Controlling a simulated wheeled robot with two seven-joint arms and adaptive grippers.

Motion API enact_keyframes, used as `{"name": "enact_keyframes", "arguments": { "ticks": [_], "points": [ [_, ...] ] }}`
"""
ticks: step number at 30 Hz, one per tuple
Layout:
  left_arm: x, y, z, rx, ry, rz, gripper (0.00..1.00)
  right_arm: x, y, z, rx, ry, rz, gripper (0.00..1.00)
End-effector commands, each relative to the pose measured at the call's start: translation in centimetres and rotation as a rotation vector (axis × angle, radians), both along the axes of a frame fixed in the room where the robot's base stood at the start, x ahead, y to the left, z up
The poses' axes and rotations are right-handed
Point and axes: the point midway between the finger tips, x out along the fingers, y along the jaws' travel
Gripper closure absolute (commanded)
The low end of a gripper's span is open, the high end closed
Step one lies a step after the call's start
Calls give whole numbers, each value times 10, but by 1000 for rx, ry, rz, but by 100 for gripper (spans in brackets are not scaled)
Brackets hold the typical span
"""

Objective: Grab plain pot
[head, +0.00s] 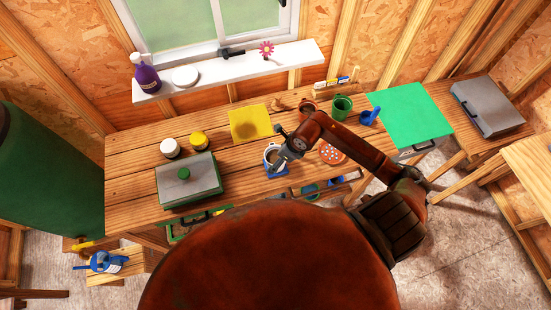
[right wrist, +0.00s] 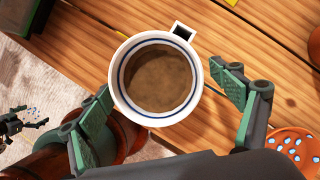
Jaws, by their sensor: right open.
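A plain terracotta-coloured pot (head: 307,106) stands at the back of the wooden workbench, partly hidden by my right arm. A green pot (head: 342,106) stands just right of it. My right gripper (head: 279,158) is open over a white mug (head: 271,154) with a blue rim band and brown contents. In the right wrist view, the mug (right wrist: 157,78) sits between the spread fingers of the gripper (right wrist: 168,108), with visible gaps on both sides.
An orange dotted item (head: 332,153) lies right of the mug. A yellow sheet (head: 250,122), two small jars and a green-grey box (head: 188,181) are to the left. A green board (head: 411,113) is to the right. Bare wood shows front left of the yellow sheet.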

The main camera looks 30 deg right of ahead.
Motion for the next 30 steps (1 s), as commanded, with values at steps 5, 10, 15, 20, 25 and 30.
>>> {"name": "enact_keyframes", "arguments": {
  "ticks": [5,10,15,20,25,30],
  "points": [
    [5,0,2,0,-7,0,0,4,3,-11,0,0,1,15],
    [5,0,2,0,-7,0,0,5,4,-12,0,-1,3,15],
    [5,0,2,0,-7,0,0,5,4,-11,1,0,4,25],
    [5,0,2,0,-7,0,0,5,4,-11,1,0,4,36],
    [4,0,2,0,-5,0,0,5,4,-11,1,0,4,48],
    [4,0,2,0,-5,-1,0,5,4,-11,1,0,4,59]
  ]
}}
